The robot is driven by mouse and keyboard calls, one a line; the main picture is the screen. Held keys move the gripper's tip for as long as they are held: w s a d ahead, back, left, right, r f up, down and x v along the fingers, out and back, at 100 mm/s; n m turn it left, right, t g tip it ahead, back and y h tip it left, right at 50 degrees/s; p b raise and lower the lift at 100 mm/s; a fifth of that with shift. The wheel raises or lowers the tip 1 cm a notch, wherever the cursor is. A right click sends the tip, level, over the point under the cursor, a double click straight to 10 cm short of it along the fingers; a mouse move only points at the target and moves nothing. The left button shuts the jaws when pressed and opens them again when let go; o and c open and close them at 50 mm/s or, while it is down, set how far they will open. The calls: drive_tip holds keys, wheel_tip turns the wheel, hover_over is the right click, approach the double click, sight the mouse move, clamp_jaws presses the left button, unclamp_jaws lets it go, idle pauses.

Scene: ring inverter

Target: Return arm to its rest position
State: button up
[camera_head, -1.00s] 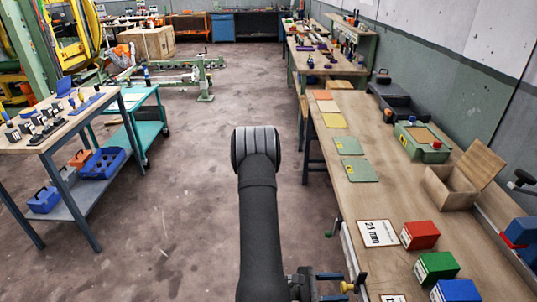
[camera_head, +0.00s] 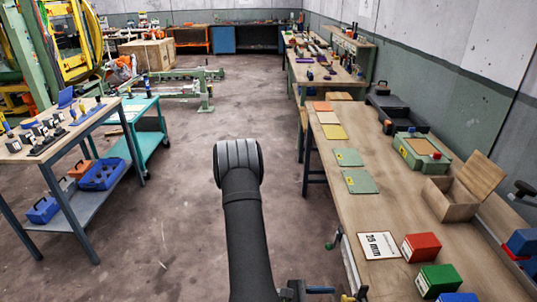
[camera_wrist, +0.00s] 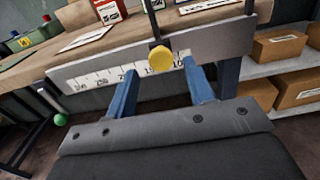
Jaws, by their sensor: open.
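My arm shows in the middle of the camera_head view, with its dark rounded joint over the bare floor. My gripper (camera_head: 305,290) is only partly visible at the bottom edge, left of the right-hand workbench (camera_head: 388,190). In the wrist view my gripper (camera_wrist: 160,68) has its two blue fingers spread apart, with nothing held between them. Behind the fingers is a metal scale plate (camera_wrist: 95,80) with printed numbers, along the bench's front edge. A yellow knob (camera_wrist: 160,59) on a dark rod appears between the fingertips; whether they touch it cannot be told.
On the bench are a 25 mm card (camera_head: 379,246), a red box (camera_head: 421,247), a green box (camera_head: 440,279) and an open cardboard box (camera_head: 452,198). A tool table (camera_head: 75,130) stands left. Shelf boxes (camera_wrist: 278,46) show right. The middle floor is clear.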

sight(344, 298)
drive_tip(key=a, duration=1.3)
drive_tip(key=d, duration=1.8)
drive_tip(key=shift+d, duration=0.1)
drive_tip(key=shift+w, duration=0.45)
